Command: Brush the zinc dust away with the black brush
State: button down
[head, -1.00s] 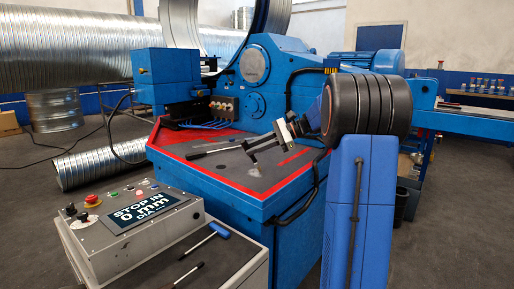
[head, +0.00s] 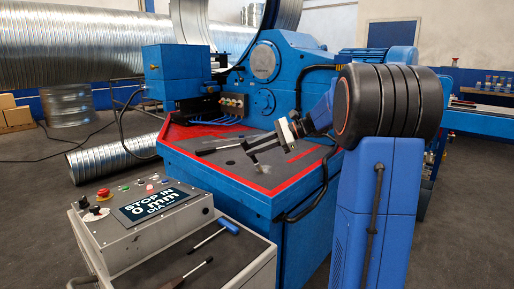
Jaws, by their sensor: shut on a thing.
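My gripper (head: 262,146) reaches in from the right over the dark top of the blue machine table (head: 185,133). It is small in the head view, and its jaws are shut on a thin dark thing, which I take to be the black brush (head: 252,157). Its lower end points down at the table top; whether it touches cannot be told. A small pale grey patch (head: 264,170), probably the zinc dust, lies just below it. A dark-handled, rod-like thing (head: 213,149) shows left of the gripper; whether it joins the held thing is unclear.
A grey control box (head: 145,212) stands in front on a cart (head: 240,262) with a blue-handled tool (head: 215,234) and a dark screwdriver-like tool (head: 187,275). Blue machine housings (head: 265,65) rise behind the table. A spiral duct (head: 110,158) lies on the floor at left.

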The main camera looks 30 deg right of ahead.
jog(key=shift+w+a+f, duration=0.1)
jog(key=shift+w+a, duration=0.1)
jog(key=shift+w, duration=0.55)
jog(key=w+d, duration=0.2)
jog(key=d, duration=0.5)
jog(key=shift+w, duration=0.3)
dwell(0.3)
notch_tip(320, 180, up, 6)
dwell(0.7)
notch_tip(320, 180, up, 3)
jog(key=shift+r, duration=0.1)
dwell(0.6)
dwell(0.3)
